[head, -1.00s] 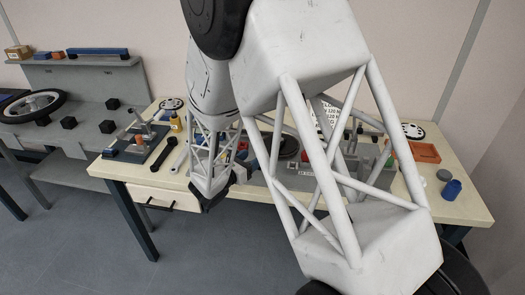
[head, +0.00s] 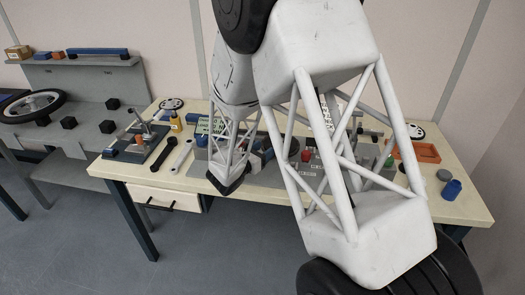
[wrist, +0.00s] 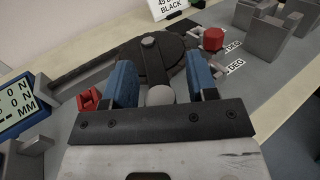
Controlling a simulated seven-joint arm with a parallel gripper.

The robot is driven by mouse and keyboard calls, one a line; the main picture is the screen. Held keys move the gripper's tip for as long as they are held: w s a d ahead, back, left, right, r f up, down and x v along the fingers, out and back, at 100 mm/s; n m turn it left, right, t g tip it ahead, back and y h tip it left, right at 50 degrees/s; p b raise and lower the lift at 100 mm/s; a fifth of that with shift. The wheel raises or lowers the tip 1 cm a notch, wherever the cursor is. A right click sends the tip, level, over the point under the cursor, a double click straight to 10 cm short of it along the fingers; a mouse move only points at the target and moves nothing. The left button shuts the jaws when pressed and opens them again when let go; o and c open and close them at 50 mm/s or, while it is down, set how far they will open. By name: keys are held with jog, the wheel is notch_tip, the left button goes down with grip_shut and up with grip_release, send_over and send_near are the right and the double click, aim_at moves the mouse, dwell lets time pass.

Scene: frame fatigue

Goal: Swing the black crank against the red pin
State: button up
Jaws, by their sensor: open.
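In the wrist view, the black crank (wrist: 152,62) is a dark arm bolted over a round black disc (wrist: 176,50). A pale round knob (wrist: 160,95) shows at its near end. My gripper (wrist: 161,80) is open, with one blue-padded finger on each side of the crank and knob. I cannot tell whether either finger touches. A red hexagonal pin head (wrist: 213,38) stands right of the disc, apart from the crank. A smaller red piece (wrist: 88,100) sits left of the left finger. In the head view, my arm hides most of the fixture; a red part (head: 306,155) shows.
A display reading N and MM (wrist: 18,105) stands at left. A long dark bar (wrist: 85,68) runs left from the disc. Grey blocks (wrist: 262,35) stand at right. On the bench lie a wrench (head: 181,155), an orange tray (head: 420,152) and a blue cup (head: 451,190).

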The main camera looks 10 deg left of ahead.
jog(key=shift+c, duration=0.5)
jog(key=c, duration=0.8)
jog(key=shift+c, duration=0.2)
jog(key=shift+d, duration=0.1)
